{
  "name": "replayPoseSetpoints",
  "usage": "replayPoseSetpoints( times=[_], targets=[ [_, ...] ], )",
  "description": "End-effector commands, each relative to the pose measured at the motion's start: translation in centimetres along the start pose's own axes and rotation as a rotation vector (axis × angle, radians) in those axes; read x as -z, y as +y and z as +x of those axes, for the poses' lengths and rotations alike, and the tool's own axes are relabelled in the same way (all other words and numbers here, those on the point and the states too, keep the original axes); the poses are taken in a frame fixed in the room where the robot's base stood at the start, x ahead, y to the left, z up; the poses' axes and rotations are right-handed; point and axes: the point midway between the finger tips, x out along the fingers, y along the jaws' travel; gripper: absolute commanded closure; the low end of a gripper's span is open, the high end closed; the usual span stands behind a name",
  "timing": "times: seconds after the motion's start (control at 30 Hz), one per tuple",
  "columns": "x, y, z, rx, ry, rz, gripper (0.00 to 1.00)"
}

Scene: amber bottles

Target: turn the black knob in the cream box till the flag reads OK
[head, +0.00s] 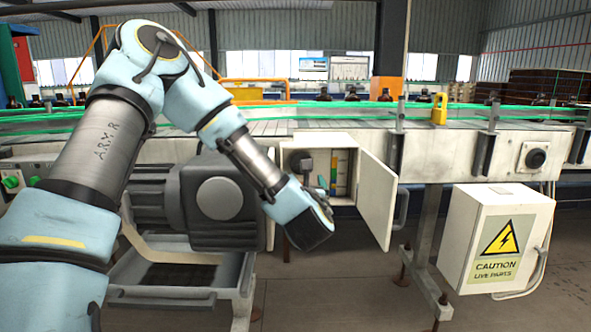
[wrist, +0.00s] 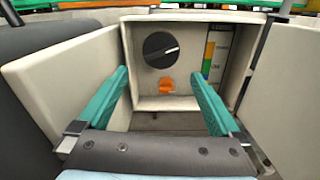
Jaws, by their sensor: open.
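The cream box (head: 316,139) stands open at the front of the conveyor; it also fills the middle of the wrist view (wrist: 190,103). The round black knob (wrist: 160,49) is on its back wall, upper left, with a white pointer line aimed right and slightly up. Below the knob is a small orange flag (wrist: 167,85); I cannot read any word on it. My gripper (wrist: 160,73) is open and empty, its teal fingers apart in front of the box, below and either side of the knob, not touching it. In the head view my wrist hides the box's lower left.
A colour-striped label (wrist: 209,58) is right of the knob. The box's open door (head: 378,200) stands out on the right; a pale panel (wrist: 62,85) flanks the left. A grey motor (head: 215,200) is left of the box. A caution box (head: 495,240) hangs farther right.

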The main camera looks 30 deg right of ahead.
Motion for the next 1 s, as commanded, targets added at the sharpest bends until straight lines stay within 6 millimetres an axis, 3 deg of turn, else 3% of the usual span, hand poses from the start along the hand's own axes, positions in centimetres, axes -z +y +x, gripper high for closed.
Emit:
replayPoseSetpoints(
  times=[0.2, 0.43, 0.87, 1.0],
  targets=[
    [-0.2, 0.1, 4.3, -0.002, 0.0, 0.002, 0.0],
    [-0.1, 0.0, 7.6, 0.0, -0.001, 0.003, 0.0],
    [0.0, 0.0, 8.9, 0.001, 0.0, 0.005, 0.0],
    [0.0, 0.0, 8.9, 0.001, 0.0, 0.005, 0.12]
  ],
)
